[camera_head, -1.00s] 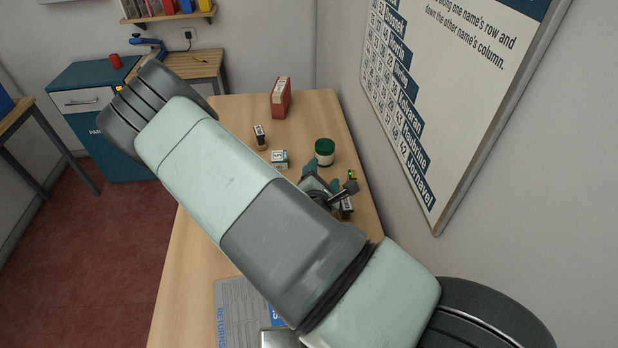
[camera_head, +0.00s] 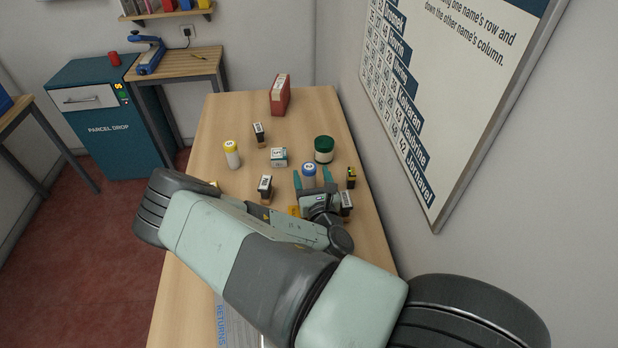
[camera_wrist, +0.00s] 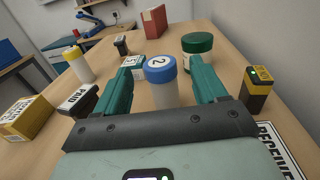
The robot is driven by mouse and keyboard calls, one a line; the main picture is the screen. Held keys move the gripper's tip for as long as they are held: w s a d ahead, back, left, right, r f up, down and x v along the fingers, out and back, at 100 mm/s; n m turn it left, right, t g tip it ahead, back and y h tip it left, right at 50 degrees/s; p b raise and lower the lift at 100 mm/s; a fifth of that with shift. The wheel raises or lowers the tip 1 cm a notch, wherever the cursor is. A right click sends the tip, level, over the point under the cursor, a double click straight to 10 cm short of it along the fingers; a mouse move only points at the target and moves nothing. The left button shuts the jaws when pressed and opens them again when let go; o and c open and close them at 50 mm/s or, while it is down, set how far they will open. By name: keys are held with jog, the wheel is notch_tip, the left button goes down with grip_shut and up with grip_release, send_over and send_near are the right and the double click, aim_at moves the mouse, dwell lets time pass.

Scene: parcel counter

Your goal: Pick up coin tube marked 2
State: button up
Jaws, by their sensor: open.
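The coin tube marked 2 (camera_wrist: 162,84) has a blue cap with a white label and a pale, translucent body. It stands upright on the counter; its blue cap shows in the head view (camera_head: 309,169). My gripper (camera_head: 312,174) is open, and in the wrist view its two teal fingers (camera_wrist: 160,82) lie to the left and right of the tube. I cannot tell whether either finger touches it. The tube's lower end is hidden behind the gripper body in the wrist view.
A green-lidded jar (camera_head: 324,150) and a small white-and-teal box (camera_head: 279,157) stand just beyond. A yellow-capped tube (camera_head: 232,155) stands left. Dark stamps stand around, including one marked PAID (camera_wrist: 78,100) and a yellow-topped one (camera_wrist: 257,88). A red binder (camera_head: 280,95) stands far back.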

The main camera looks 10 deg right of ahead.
jog(key=shift+w+a+r, duration=0.1)
jog(key=shift+w+a, duration=0.05)
jog(key=shift+w, duration=1.25)
jog(key=shift+w+a+r, duration=0.1)
jog(key=shift+w, duration=1.25)
jog(key=c, duration=1.2)
